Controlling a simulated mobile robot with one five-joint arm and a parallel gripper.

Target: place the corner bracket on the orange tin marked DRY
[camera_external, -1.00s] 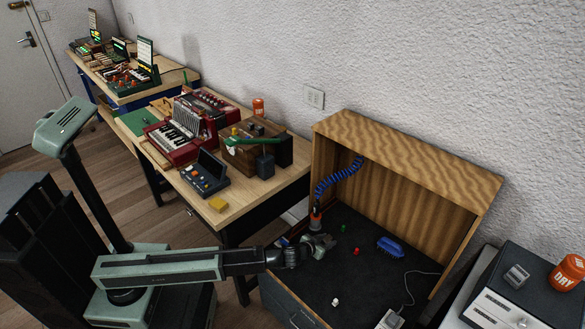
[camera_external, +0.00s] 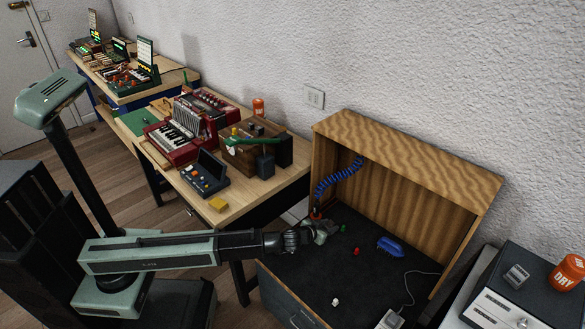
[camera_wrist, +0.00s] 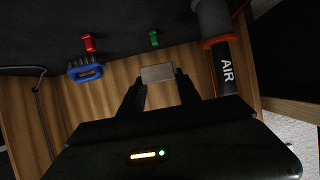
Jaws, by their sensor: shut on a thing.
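My gripper (camera_external: 322,231) is over the left part of the dark-floored wooden booth, well away from the tin. In the wrist view my gripper (camera_wrist: 157,84) is shut on a flat grey metal piece, the corner bracket (camera_wrist: 158,73), held between the fingertips. Only its plate-like face shows there. In the outside view the bracket is too small to tell from the fingers. The tin is not in the wrist view.
The booth (camera_external: 408,150) has a tall wooden back and hood. On its dark floor are a blue brush (camera_external: 390,246), red peg (camera_external: 356,252), green peg (camera_external: 343,227) and white piece (camera_external: 335,301). An AIR tool (camera_wrist: 226,68) with blue coiled hose (camera_external: 338,178) stands close to my gripper.

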